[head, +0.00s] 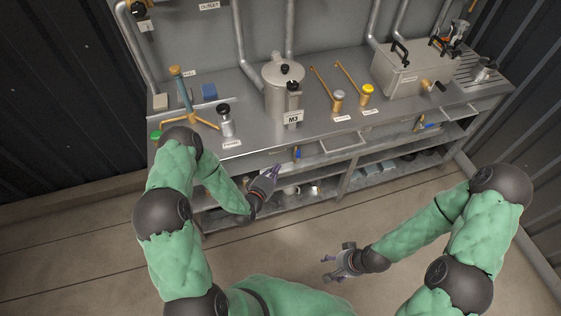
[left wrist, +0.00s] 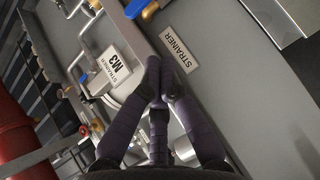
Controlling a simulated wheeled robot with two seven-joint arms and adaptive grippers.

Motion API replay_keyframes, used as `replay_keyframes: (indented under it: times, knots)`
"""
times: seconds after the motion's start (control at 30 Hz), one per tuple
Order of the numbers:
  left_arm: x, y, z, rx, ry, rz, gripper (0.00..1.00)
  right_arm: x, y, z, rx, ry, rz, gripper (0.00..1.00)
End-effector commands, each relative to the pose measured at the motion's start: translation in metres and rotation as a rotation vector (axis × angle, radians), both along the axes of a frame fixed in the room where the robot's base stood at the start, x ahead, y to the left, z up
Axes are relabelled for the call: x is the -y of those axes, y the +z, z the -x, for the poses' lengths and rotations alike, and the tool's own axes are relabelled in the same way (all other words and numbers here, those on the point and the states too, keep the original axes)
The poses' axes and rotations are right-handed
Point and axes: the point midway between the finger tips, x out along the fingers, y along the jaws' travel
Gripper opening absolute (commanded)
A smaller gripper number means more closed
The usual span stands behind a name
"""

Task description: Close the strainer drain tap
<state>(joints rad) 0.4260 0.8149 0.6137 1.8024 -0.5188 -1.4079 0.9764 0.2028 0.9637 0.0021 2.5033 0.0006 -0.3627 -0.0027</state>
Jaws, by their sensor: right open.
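A small tap with a blue handle (head: 297,153) sits on the bench front below the strainer pot marked M3 (head: 283,85). In the left wrist view a blue handle (left wrist: 137,8) with brass beside it shows at the top edge, near a STRAINER label (left wrist: 180,48). It is cut off, so I cannot tell how it is turned. My left gripper (head: 275,171) is below and left of the tap, apart from it. Its fingertips (left wrist: 163,65) are brought together with nothing between them. My right gripper (head: 327,268) is open and empty, low in front of the bench.
An M3 STRAINER sign (left wrist: 114,65) shows in the left wrist view. Open shelves lie below; the floor in front is clear.

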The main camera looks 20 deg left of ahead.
Motion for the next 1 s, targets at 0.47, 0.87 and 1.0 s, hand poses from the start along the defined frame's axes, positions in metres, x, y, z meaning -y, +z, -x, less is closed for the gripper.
replay_keyframes:
  times: [0.47,0.87,1.0]
  knots:
    - [-0.007,0.004,0.035,0.001,0.0,-0.001,0.0,0.0,0.005,0.0,-0.001,0.0,0.0,0.66]
    - [-0.013,-0.006,0.038,0.033,0.007,0.045,0.0,0.003,-0.01,-0.004,0.001,0.0,0.0,0.66]
    - [-0.019,-0.017,0.039,0.08,0.01,0.118,0.0,0.011,-0.03,-0.017,-0.001,-0.003,0.0,0.66]
